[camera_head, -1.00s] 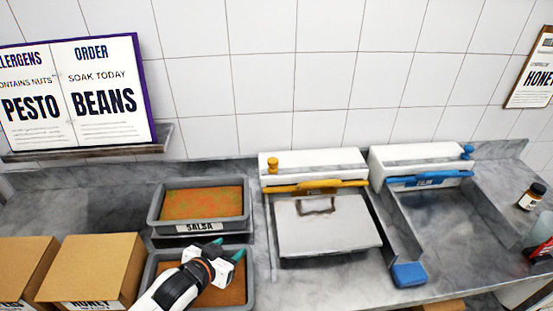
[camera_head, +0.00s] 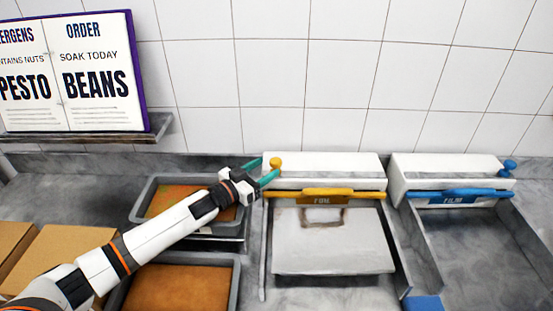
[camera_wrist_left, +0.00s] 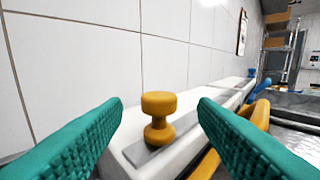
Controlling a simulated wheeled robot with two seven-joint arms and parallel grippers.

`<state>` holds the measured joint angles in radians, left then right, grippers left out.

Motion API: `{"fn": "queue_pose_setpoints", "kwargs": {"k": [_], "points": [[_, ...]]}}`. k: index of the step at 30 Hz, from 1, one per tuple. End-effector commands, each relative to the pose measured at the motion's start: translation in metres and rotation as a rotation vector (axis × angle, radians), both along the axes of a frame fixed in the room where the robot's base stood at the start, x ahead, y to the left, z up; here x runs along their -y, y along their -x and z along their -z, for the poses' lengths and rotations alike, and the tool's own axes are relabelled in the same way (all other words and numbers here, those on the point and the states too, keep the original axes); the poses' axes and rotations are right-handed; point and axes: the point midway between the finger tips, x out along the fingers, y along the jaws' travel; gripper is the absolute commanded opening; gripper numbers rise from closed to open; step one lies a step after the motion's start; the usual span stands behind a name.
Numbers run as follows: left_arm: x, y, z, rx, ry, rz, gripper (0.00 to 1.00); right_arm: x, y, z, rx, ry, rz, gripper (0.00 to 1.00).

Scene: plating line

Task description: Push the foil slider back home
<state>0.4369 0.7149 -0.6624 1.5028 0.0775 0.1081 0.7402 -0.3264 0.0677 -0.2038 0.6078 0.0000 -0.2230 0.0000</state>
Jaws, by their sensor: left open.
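The foil slider is a yellow knob (camera_head: 275,163) at the left end of the foil dispenser's white top (camera_head: 330,168). In the left wrist view the knob (camera_wrist_left: 158,115) stands upright on a grey strip, ahead of my fingers and between them in the picture. The yellow bar labelled FOIL (camera_head: 322,196) runs along the dispenser's front. My left gripper (camera_head: 262,171) is open, its teal fingertips close to the knob. I cannot tell whether either finger touches it. My right gripper is not in view.
The film dispenser (camera_head: 430,170) with its blue knob (camera_head: 508,166) stands to the right. A grey sheet (camera_head: 330,245) lies before the foil dispenser. Trays (camera_head: 238,272) and cardboard boxes (camera_head: 60,258) are at left. A tiled wall (camera_head: 330,80) rises behind.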

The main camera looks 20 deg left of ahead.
Motion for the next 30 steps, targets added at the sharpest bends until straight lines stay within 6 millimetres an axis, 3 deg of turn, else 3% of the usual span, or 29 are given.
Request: {"fn": "queue_pose_setpoints", "kwargs": {"k": [3,8,20,30], "points": [[0.012,-0.021,-0.003,0.0,-0.001,-0.001,0.53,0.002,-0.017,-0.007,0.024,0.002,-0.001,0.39],[0.021,-0.037,-0.001,0.0,0.0,-0.001,0.53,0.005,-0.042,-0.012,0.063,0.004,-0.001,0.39],[0.025,-0.045,0.001,-0.001,-0.002,-0.001,0.53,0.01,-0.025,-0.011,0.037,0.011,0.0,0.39],[0.025,-0.044,0.001,-0.001,-0.002,0.0,0.01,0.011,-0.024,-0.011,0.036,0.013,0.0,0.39]]}}
